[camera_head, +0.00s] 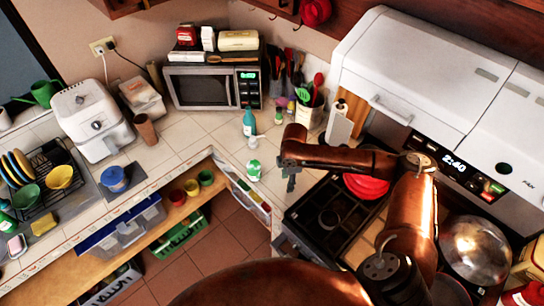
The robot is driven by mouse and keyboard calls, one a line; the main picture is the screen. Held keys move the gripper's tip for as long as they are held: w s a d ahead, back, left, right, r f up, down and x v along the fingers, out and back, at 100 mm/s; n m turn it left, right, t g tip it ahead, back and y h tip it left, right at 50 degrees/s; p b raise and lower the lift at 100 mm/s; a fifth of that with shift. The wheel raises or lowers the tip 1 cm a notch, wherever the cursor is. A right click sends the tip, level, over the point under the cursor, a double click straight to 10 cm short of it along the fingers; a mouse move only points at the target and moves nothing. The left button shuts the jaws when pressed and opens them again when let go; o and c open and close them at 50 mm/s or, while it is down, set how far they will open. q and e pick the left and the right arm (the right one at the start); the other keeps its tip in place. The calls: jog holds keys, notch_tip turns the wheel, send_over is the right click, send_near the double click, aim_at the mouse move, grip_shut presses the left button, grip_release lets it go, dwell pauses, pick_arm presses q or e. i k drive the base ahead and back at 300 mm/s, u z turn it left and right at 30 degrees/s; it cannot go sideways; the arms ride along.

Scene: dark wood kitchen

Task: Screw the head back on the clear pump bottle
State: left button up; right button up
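No clear pump bottle or separate pump head can be picked out for certain. Candidates stand on the tiled corner counter (215,150): a teal bottle (249,122), a small pale item (252,142) just in front of it, and a white-and-green container (254,170) near the counter's front edge. A small bottle with a green top (279,116) is further right. My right gripper (290,184) hangs at the end of my copper-coloured arm, right of the white-and-green container and apart from it in the picture. Its fingers are too small and dark to read. My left gripper is out of view.
A microwave (188,88) stands at the back, with a utensil holder (308,115) to its right. The stove (302,212) lies below my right arm. A white appliance (91,118) and dish rack (38,188) fill the left counter. The counter before the microwave is mostly clear.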

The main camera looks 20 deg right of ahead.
aim_at(253, 165)
jog(key=u, duration=0.2)
jog(key=k, duration=0.3)
jog(key=u, duration=1.05)
jog(key=k, duration=1.05)
jog(key=u, duration=0.6)
jog(key=i, duration=2)
jog(key=z, duration=1.8)
jog(key=i, duration=0.75)
jog(key=z, duration=0.8)
jog(key=i, duration=1)
jog(key=u, duration=0.05)
